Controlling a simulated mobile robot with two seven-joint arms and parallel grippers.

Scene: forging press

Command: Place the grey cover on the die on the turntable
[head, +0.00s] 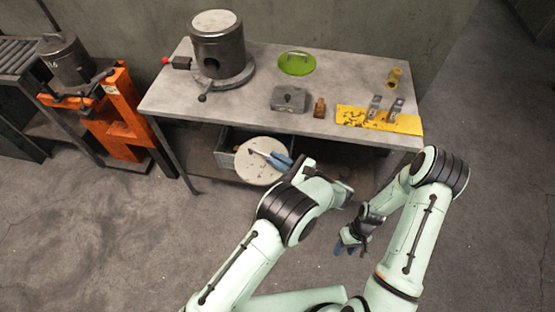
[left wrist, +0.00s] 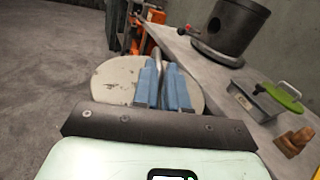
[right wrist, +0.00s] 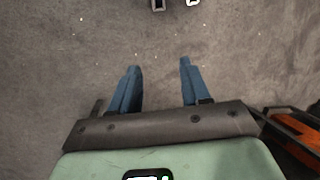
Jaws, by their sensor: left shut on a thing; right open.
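The grey cover (head: 250,169) is a pale round disc with a bar handle on top. My left gripper (head: 282,162) is shut on that handle and holds the cover in front of the table's front edge, lower than the tabletop. The cover also shows in the left wrist view (left wrist: 113,78), behind the blue fingers (left wrist: 166,72). The die (head: 218,57) is a dark grey cylinder with a round side hole, upright on the turntable (head: 236,82) at the table's back left. My right gripper (head: 350,243) is open and empty over the floor; its fingers show apart in the right wrist view (right wrist: 160,75).
An orange lift (head: 118,112) stands left. A box sits on the lower shelf. The front floor is clear.

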